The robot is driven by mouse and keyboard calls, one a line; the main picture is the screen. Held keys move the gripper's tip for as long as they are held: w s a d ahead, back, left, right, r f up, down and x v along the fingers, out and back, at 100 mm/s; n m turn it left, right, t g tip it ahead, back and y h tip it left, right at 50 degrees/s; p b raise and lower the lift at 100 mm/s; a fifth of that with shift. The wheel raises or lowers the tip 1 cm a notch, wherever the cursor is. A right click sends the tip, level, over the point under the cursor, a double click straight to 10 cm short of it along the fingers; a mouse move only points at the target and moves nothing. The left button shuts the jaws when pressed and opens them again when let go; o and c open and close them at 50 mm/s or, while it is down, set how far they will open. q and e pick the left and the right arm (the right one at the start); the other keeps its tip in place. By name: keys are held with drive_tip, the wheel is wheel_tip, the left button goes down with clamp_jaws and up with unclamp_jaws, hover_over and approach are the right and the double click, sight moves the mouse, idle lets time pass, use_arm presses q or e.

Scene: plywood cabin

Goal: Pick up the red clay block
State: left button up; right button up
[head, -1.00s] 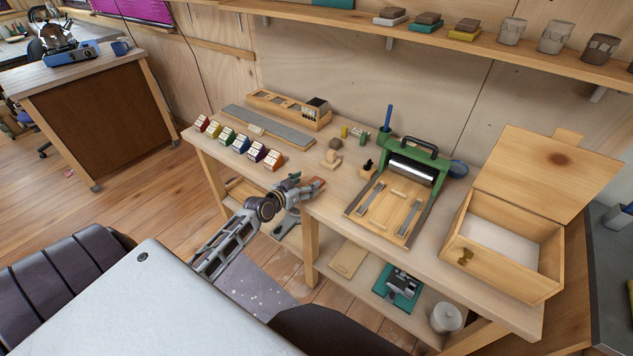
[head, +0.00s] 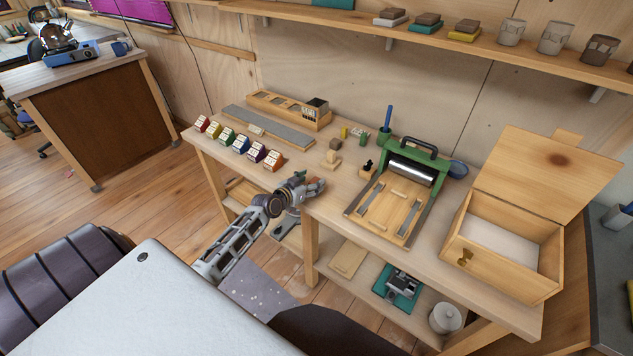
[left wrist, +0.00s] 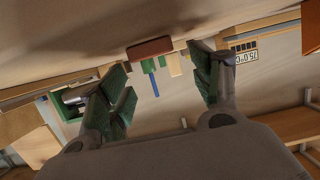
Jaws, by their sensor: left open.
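The red clay block (left wrist: 150,48) shows in the left wrist view as a dull red bar on the worktable surface. That view looks upside down. My left gripper (left wrist: 158,88) is open, with green-padded fingers on both sides of the picture. The block appears beyond the fingertips, between their lines, with nothing gripped. In the head view my left gripper (head: 312,188) is at the front edge of the worktable (head: 330,205) and hides most of the block. My right gripper is not in view.
A green press (head: 410,165) with a wooden bed stands right of my left gripper. Several coloured type blocks (head: 240,146) line the table at left. A small wooden stamp (head: 331,158) stands behind the gripper. An open wooden box (head: 505,245) is at right.

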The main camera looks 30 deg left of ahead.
sight(316, 181)
use_arm(q)
drive_tip(key=shift+w+d+f, duration=0.1)
drive_tip(key=shift+w+d, duration=0.1)
drive_tip(key=shift+w, duration=0.5)
drive_tip(key=shift+x, duration=1.1)
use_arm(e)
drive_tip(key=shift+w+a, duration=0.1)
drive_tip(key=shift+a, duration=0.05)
use_arm(q)
drive_tip(key=shift+c, duration=0.5)
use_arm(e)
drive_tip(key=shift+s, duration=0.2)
use_arm(q)
drive_tip(key=c, duration=1.1)
drive_tip(key=shift+r, duration=0.45)
drive_tip(key=shift+r+p, duration=0.55)
drive_tip(key=shift+r, duration=4)
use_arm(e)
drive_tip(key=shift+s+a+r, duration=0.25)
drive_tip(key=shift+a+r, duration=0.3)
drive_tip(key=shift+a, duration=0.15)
